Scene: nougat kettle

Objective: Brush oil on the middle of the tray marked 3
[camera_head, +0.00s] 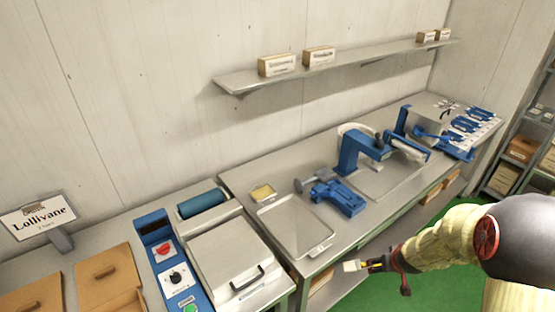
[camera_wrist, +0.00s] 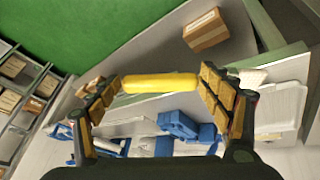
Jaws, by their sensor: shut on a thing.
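My gripper (camera_head: 376,264) is shut on the brush's yellow handle (camera_wrist: 160,82). The brush's pale head (camera_head: 353,266) points left in the head view, beyond the table's front edge and above the green floor. A flat grey metal tray (camera_head: 292,226) lies on the table, up and left of my gripper and apart from it. A small label (camera_head: 321,249) sits at its front edge, too small to read. A small dish with yellow content (camera_head: 262,192) stands behind the tray; I cannot tell if it is oil.
Blue clamp-like equipment (camera_head: 338,196) stands right of the tray, with a larger blue machine (camera_head: 362,148) behind it. A lidded metal machine (camera_head: 232,262) stands to the left. A wall shelf (camera_head: 340,66) runs above. The tray's surface is bare.

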